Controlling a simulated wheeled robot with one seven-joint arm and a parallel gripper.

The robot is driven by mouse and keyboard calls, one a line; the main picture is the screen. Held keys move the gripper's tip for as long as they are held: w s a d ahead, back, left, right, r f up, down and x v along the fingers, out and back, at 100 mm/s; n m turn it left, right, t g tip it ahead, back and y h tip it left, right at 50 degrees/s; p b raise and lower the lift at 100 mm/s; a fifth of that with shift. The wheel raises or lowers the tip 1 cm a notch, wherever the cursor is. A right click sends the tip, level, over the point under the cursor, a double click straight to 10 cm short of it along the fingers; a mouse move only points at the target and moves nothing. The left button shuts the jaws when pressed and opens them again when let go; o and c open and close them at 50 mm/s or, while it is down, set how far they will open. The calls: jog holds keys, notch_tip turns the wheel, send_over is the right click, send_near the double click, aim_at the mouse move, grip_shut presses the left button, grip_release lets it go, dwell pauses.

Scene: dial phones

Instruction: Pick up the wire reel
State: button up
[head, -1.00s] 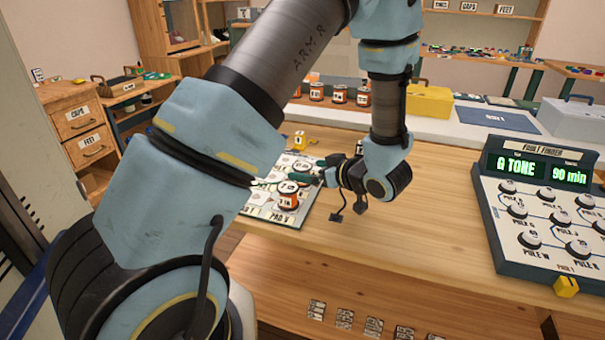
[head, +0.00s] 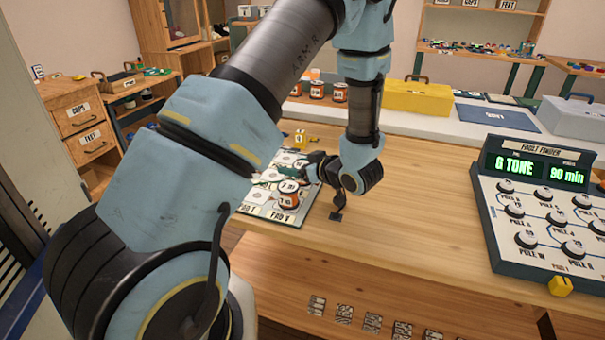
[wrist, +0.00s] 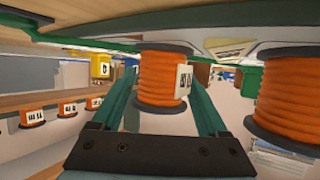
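In the wrist view, which is upside down, an orange wire reel (wrist: 160,78) with a white label stands between the two green fingers of my gripper (wrist: 162,100). The fingers are apart, one on each side, and I see no clear grip on it. A second orange reel (wrist: 288,95) is close beside the right finger. In the head view my gripper (head: 290,175) reaches left over the pad board (head: 258,208), partly behind an orange reel (head: 288,196) on its near part. The reel between the fingers is mostly hidden there.
More labelled reels (head: 317,89) stand at the back, beside a yellow toolbox (head: 417,98). A small yellow block (head: 300,137) is behind the board. The fault finder panel (head: 535,210) stands at the right. The wooden tabletop (head: 420,190) between is clear.

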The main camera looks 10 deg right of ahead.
jog(key=c, duration=1.1)
jog(key=shift+r, duration=0.1)
